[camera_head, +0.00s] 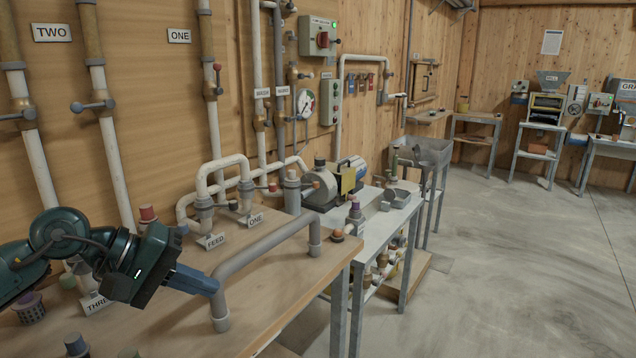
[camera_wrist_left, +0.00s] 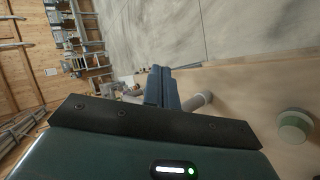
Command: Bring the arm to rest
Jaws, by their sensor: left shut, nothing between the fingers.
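My left arm comes in from the left in the head view, over the wooden bench. My left gripper (camera_head: 208,284) is shut with nothing in it. Its blue fingers point right, beside the left end of a grey pipe handrail (camera_head: 262,243) on the bench; I cannot tell whether they touch it. In the left wrist view the closed fingers (camera_wrist_left: 160,72) point up the picture, with a grey pipe end (camera_wrist_left: 198,101) just to their right. My right gripper does not show in either view.
The wooden bench top (camera_head: 290,300) carries pipes with FEED (camera_head: 211,241) and ONE (camera_head: 255,219) labels. A metal table (camera_head: 385,215) with a motor pump (camera_head: 345,178) stands beyond. Loose caps sit near the bench's front left. Concrete floor (camera_head: 500,270) is clear at the right.

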